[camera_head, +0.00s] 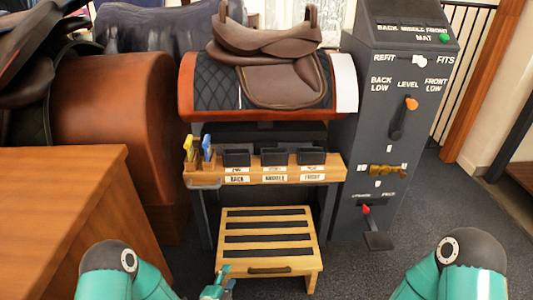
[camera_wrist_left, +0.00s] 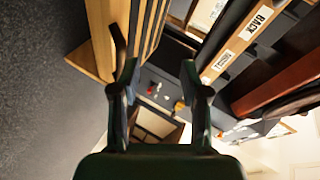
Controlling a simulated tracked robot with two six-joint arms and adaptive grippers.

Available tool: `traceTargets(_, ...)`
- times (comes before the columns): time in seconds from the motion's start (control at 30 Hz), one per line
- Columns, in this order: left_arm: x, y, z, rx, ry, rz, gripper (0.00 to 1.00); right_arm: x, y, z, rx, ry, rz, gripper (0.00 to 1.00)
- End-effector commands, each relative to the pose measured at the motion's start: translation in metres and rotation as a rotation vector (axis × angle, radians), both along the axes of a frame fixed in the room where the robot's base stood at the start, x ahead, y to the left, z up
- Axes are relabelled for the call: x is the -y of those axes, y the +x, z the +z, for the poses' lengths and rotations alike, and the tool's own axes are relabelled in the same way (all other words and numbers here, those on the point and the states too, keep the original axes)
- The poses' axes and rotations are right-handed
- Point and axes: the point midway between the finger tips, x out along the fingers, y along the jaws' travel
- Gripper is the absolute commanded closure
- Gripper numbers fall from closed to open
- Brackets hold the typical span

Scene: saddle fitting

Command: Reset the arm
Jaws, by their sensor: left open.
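My left gripper (camera_head: 218,285) shows at the bottom of the head view, in front of the wooden step stool. In the left wrist view its two fingers (camera_wrist_left: 158,85) stand wide apart with nothing between them. My left arm comes in at the bottom left, in teal with a dark joint. My right arm shows as a teal link with a dark joint at the bottom right. Its gripper is out of the picture.
A brown saddle (camera_head: 267,75) sits on a padded stand. Below it a wooden rack (camera_head: 335,172) holds dark bins. A step stool (camera_head: 268,247) stands underneath. A grey lever panel (camera_head: 370,130) stands right, a wooden counter (camera_head: 60,200) left. Floor right of the panel is clear.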

Motion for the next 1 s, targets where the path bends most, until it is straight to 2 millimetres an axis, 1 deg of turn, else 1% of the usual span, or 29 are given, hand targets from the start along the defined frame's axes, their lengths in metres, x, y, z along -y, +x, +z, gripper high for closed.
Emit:
traceTargets(0.03,-0.009,-0.014,-0.001,-0.116,-0.092,0.046,0.55,0.0,0.0,0.0,0.0,0.0,0.0,1.0)
traceTargets(0.07,-0.012,-0.024,-0.004,-0.193,-0.154,0.082,0.55,0.0,0.0,0.0,0.0,0.0,0.0,1.0)
traceTargets(0.1,-0.016,-0.038,-0.007,-0.295,-0.236,0.134,0.55,0.0,0.0,0.0,0.0,0.0,0.0,1.0)
traceTargets(0.17,-0.019,-0.064,-0.014,-0.454,-0.361,0.226,0.55,0.0,0.0,0.0,0.0,0.0,0.0,1.0)
traceTargets(0.2,-0.021,-0.083,-0.019,-0.557,-0.442,0.297,0.55,0.0,0.0,0.0,0.0,0.0,0.0,1.0)
traceTargets(0.27,-0.02,-0.112,-0.025,-0.709,-0.554,0.414,0.55,0.0,0.0,0.0,0.0,0.0,0.0,1.0)
traceTargets(0.3,-0.019,-0.132,-0.029,-0.805,-0.621,0.495,0.55,0.0,0.0,0.0,0.0,0.0,0.0,1.0)
traceTargets(0.4,-0.014,-0.177,-0.038,-1.007,-0.748,0.691,0.55,0.0,0.0,0.0,0.0,0.0,0.0,1.0)
traceTargets(0.5,-0.009,-0.214,-0.043,-1.164,-0.834,0.878,0.55,0.0,0.0,0.0,0.0,0.0,0.0,1.0)
traceTargets(0.6,-0.005,-0.238,-0.045,-1.266,-0.904,1.052,0.55,0.0,0.0,0.0,0.0,0.0,0.0,1.0)
traceTargets(0.7,-0.003,-0.251,-0.046,-1.326,-0.969,1.21,0.55,0.0,0.0,0.0,0.0,0.0,0.0,1.0)
traceTargets(0.73,-0.003,-0.252,-0.046,-1.331,-0.992,1.252,0.55,0.0,0.0,0.0,0.0,0.0,0.0,1.0)
traceTargets(0.77,-0.003,-0.252,-0.036,-1.328,-1.008,1.272,0.55,0.0,0.0,0.009,-0.001,0.0,-0.001,1.0)
traceTargets(0.8,-0.003,-0.251,-0.021,-1.327,-1.005,1.264,0.55,0.0,0.0,0.025,-0.001,0.0,-0.001,1.0)
traceTargets(0.97,-0.003,-0.251,0.014,-1.325,-1.003,1.261,0.55,0.0,0.0,0.06,0.001,0.0,0.0,1.0)
traceTargets(1.0,-0.003,-0.251,0.025,-1.325,-1.003,1.261,0.55,0.0,0.0,0.071,0.0,0.0,0.0,1.0)
